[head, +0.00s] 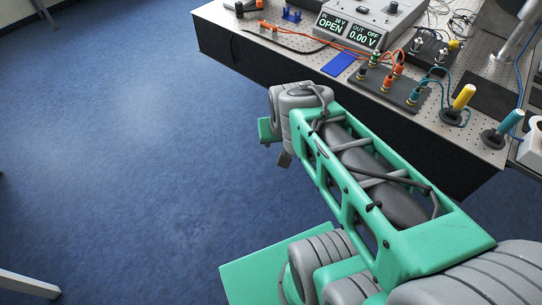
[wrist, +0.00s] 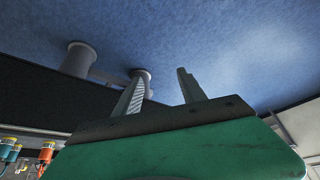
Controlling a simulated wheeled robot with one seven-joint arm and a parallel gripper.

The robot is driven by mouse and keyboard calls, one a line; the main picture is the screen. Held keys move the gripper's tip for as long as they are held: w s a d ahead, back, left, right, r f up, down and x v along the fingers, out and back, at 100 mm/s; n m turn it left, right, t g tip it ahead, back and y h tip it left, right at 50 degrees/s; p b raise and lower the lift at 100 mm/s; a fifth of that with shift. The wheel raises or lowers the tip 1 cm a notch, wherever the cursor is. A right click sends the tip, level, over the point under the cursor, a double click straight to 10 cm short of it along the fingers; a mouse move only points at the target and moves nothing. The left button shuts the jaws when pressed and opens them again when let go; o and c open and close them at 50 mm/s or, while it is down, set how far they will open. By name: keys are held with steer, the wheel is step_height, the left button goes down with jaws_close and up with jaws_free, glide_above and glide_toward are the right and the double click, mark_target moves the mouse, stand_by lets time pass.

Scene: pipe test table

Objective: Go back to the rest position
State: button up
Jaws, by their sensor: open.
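My gripper (wrist: 163,78) shows in the wrist view with its two grey fingers apart and nothing between them. Blue floor lies beyond the fingertips. In the head view my green and grey arm reaches from the lower right toward the table's front edge. The fingers cannot be made out there. The pipe test table (head: 232,24) stands at the upper right, and my arm overlaps its dark front side in the picture.
Open blue floor (head: 110,130) lies left.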

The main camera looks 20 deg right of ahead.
steer(key=s+a+r+n+g+y+p, duration=0.1)
steer(key=s+a+r+n+p, duration=0.1)
steer(key=a, duration=0.4)
steer(key=shift+s+r+n+g, duration=0.3)
steer(key=shift+s+r+n, duration=0.3)
steer(key=shift+s, duration=0.65)
